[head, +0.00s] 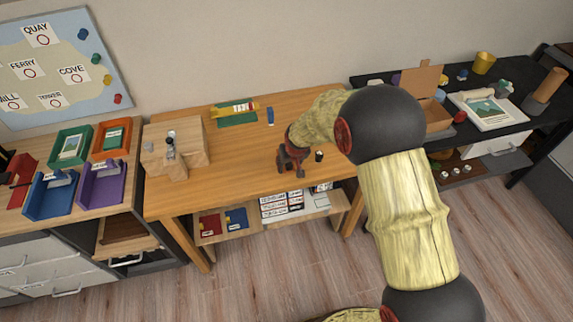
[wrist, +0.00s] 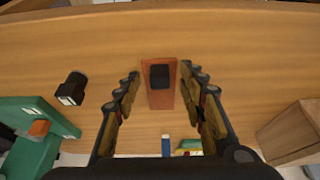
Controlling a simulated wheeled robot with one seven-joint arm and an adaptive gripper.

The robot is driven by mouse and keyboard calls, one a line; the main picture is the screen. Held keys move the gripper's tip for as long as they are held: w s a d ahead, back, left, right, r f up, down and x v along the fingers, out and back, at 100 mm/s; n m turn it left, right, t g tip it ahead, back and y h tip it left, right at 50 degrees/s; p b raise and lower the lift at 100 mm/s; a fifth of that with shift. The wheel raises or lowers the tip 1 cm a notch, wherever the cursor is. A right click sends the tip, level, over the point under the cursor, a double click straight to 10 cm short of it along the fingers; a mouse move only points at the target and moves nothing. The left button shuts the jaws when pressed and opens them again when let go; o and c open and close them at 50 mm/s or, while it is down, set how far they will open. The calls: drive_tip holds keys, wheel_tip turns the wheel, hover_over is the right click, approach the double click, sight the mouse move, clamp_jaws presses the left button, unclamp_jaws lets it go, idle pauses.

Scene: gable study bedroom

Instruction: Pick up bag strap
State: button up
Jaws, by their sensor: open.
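A flat reddish-brown strip (wrist: 160,98) with a black block on it lies on the wooden table (wrist: 230,45) in the wrist view. It seems to be the bag strap, though I cannot be sure. My gripper (wrist: 160,76) is open, with one finger to each side of the strip and apart from it. In the head view my gripper (head: 291,170) is over the front part of the table, right of its middle. There the strip cannot be made out, as my gripper covers that spot.
A small black cylinder (head: 319,156) stands close beside my gripper. A stepped wooden block (head: 184,150) is at the table's left end. A green mat (head: 236,120) and a blue item (head: 270,116) lie at the back. A green object (wrist: 30,150) is at the wrist view's lower left.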

drive_tip(key=shift+r, duration=0.1)
drive_tip(key=c, duration=0.3)
drive_tip(key=c, duration=0.8)
drive_tip(key=shift+o, duration=0.2)
